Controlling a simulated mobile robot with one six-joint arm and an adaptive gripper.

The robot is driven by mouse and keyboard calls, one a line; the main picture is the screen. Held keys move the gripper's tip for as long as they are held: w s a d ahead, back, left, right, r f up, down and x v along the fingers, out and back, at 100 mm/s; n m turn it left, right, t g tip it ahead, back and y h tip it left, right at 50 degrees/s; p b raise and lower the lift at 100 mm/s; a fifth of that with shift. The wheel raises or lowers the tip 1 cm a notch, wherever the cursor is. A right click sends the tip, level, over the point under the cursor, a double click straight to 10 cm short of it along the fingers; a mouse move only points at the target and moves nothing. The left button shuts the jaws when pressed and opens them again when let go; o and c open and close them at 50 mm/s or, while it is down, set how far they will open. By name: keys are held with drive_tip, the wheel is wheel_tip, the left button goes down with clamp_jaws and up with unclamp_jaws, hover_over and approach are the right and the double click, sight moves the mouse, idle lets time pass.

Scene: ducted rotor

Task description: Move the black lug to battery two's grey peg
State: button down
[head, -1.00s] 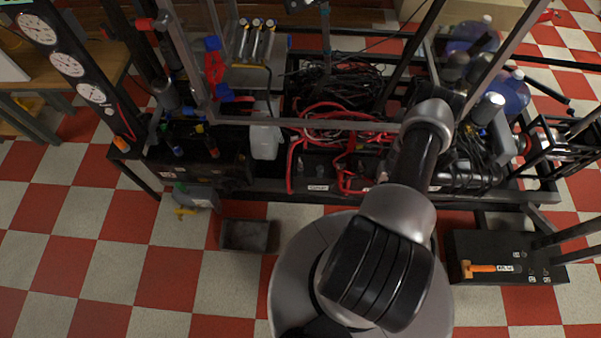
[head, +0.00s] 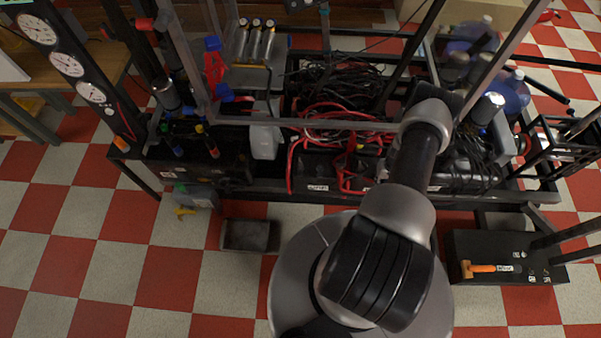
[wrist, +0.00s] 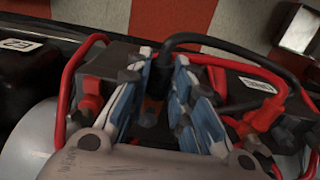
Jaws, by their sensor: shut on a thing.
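In the wrist view my gripper (wrist: 164,72) has its two blue-grey fingers closed around the black lug (wrist: 157,88), which sits mostly hidden between them. A black cable (wrist: 222,45) leaves the lug and arches away to the right. The gripper is over the dark batteries, with one labelled battery (wrist: 252,84) just to its right. Grey pegs cannot be made out clearly, and I cannot tell whether the lug touches one. In the head view the arm hides most of the gripper; the labelled battery row (head: 318,188) lies left of the arm.
Red lugs stand on both sides of the fingers, one at left (wrist: 88,106) and one at right (wrist: 262,114), with red cables looping close by. A metal frame (head: 300,122) crosses above the batteries.

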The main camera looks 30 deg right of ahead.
drive_tip(key=shift+w+d, duration=0.6)
drive_tip(key=shift+w, duration=0.25)
drive_tip(key=c, duration=1.3)
unclamp_jaws()
drive_tip(key=shift+c, duration=0.2)
drive_tip(key=shift+r, duration=0.1)
wheel_tip(320, 180, up, 12)
